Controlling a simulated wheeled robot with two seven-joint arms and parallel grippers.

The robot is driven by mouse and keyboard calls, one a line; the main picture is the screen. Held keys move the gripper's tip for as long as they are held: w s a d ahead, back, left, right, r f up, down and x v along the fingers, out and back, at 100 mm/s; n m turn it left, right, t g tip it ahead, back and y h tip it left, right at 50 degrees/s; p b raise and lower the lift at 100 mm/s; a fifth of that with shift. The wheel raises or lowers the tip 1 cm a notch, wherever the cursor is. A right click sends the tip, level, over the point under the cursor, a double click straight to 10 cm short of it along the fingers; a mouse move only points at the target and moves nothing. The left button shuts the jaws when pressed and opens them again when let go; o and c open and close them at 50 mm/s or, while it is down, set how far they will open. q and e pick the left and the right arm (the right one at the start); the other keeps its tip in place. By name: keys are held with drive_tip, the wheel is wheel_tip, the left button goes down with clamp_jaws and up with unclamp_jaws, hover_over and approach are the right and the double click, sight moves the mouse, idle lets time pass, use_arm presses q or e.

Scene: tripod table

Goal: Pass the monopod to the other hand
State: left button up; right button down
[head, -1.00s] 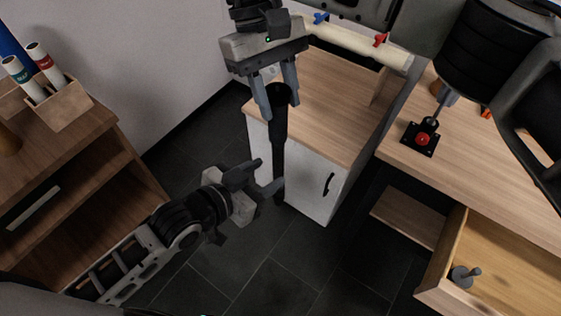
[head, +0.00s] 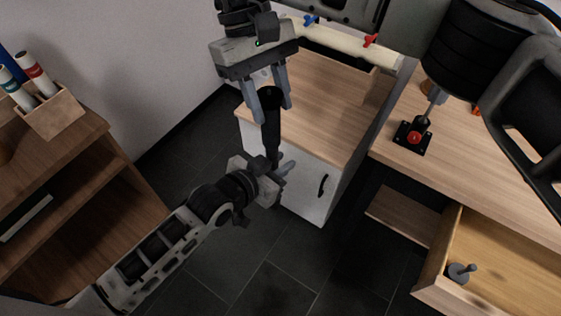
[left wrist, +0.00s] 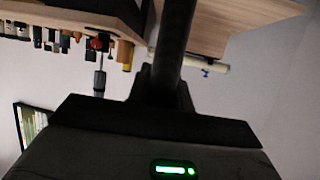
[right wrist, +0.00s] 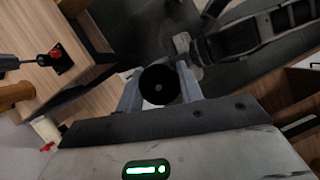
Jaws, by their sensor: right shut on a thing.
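The monopod is a black tube (head: 271,132) held upright in mid-air. My right gripper (head: 271,102) is shut on its upper end from above. The right wrist view shows its round black end (right wrist: 160,86) between the fingers. My left gripper (head: 272,170) is at the lower part of the monopod, with its fingers apart on either side of it. In the left wrist view the monopod's shaft (left wrist: 177,40) rises close in front of the gripper's palm. The monopod's lower end is hidden by the left gripper.
A white cabinet with a wooden top (head: 325,105) stands behind the monopod. A desk (head: 470,165) with an open drawer (head: 500,265) is at right. A brown shelf (head: 60,190) with a pen holder (head: 55,112) is at left. Dark floor lies below.

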drive_tip(key=c, duration=0.8)
unclamp_jaws()
drive_tip(key=shift+a, duration=0.1)
drive_tip(key=shift+c, duration=0.2)
drive_tip(key=shift+w+r, duration=0.1)
